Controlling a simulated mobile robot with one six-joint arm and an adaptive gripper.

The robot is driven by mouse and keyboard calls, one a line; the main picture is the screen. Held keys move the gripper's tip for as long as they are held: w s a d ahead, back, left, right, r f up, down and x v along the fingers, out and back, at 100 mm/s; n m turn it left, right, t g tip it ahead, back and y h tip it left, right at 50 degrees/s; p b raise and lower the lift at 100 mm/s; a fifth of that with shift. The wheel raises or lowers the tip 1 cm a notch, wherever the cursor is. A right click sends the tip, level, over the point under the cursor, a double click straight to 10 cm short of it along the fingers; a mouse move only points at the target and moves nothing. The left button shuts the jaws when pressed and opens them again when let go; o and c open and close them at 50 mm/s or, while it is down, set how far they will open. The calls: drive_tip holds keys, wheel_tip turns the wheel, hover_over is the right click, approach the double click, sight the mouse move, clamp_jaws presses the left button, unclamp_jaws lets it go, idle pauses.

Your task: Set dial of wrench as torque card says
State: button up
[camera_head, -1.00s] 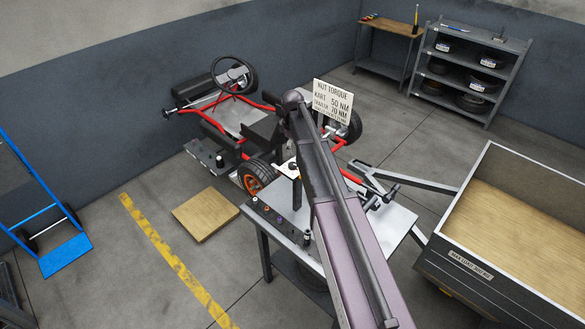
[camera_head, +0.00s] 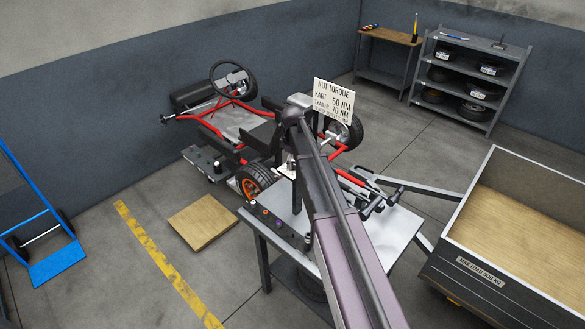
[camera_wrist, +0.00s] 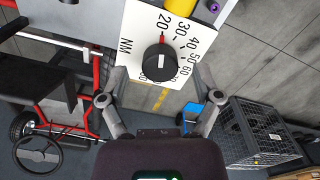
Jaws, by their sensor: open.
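The torque card (camera_head: 333,101) stands in the head view and reads KART 50 NM and TRAILER 70 NM; its smallest line is too fine to read. In the wrist view a white dial plate (camera_wrist: 130,30) marked NM carries a black knob (camera_wrist: 160,63). A red mark at the knob's upper edge points near 20, and 30, 40, 50 and 60 follow to the right. A yellow part (camera_wrist: 181,6) shows at the top edge. My gripper (camera_wrist: 160,86) is open and empty, its fingers spread on either side of the knob's lower side, apart from it. My arm largely hides the gripper in the head view.
The grey workbench (camera_head: 395,235) has small tools along its left edge and dark tools at its right. A red-framed kart (camera_head: 235,118) stands behind, a trailer (camera_head: 478,270) at right. A wooden board (camera_head: 203,222) lies on open floor at left.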

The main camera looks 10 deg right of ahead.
drive_tip(key=shift+f+b, duration=0.3)
drive_tip(key=shift+f, duration=0.2)
clamp_jaws()
